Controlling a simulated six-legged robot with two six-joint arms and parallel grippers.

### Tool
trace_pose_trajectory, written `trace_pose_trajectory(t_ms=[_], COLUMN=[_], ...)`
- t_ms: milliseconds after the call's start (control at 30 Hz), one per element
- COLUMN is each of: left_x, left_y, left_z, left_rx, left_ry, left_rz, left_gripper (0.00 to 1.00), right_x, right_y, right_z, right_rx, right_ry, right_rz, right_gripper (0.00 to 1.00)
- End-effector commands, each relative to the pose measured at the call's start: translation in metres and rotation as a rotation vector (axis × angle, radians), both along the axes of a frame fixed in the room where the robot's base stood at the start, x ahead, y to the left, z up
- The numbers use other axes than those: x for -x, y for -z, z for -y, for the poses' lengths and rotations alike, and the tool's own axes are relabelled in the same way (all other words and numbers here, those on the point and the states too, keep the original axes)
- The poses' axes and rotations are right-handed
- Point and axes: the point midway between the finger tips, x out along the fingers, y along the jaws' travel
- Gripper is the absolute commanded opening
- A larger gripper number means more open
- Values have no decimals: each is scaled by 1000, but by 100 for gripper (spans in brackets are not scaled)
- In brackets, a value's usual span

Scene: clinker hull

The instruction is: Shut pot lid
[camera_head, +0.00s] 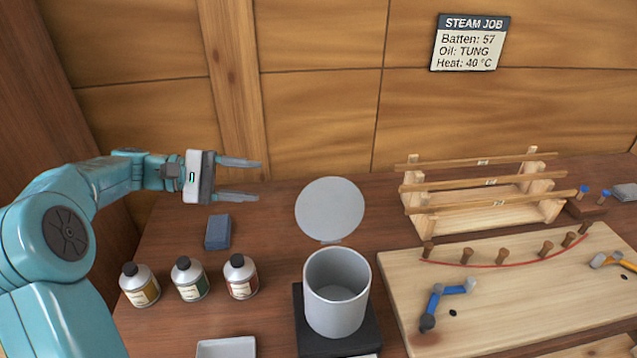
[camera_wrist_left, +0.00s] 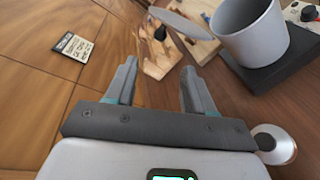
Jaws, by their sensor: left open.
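A grey pot (camera_head: 337,297) stands on a dark square base (camera_head: 366,342) near the front middle of the bench. Its round grey lid (camera_head: 330,209) stands raised at the pot's far rim, so the pot is open and looks empty inside. My left gripper (camera_head: 258,180) is open and empty, above the bench to the left of the lid and apart from it. In the left wrist view the open fingers (camera_wrist_left: 158,84) show with nothing between them, and the pot (camera_wrist_left: 252,32) and lid (camera_wrist_left: 181,23) are at the upper right. My right gripper is not in view.
Several bottles (camera_head: 190,280) stand left of the pot, with a blue-grey block (camera_head: 218,232) behind them. A wooden rack (camera_head: 485,195) and a pegged board (camera_head: 500,300) with a blue clamp (camera_head: 437,300) lie to the right. A sign (camera_head: 470,43) hangs on the plank wall.

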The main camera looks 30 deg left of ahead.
Motion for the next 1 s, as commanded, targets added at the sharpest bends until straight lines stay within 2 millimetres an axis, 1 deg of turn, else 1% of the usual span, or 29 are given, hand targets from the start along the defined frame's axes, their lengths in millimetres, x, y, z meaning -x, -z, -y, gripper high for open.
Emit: trace_pose_trajectory(t_ms=[33,300,500,700,1000], left_x=[-5,-41,-64,-78,-81], left_y=[0,12,21,26,28], left_z=[11,65,97,112,114], left_rx=[2,1,1,0,-1], left_ry=[5,7,6,4,2], left_rz=[-1,-3,-3,-2,-1], left_gripper=[53,53,53,53,53], right_x=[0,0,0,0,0], right_y=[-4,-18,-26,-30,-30], right_z=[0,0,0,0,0], right_rx=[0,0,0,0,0], right_ry=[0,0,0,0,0], right_rz=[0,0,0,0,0], right_gripper=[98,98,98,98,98])
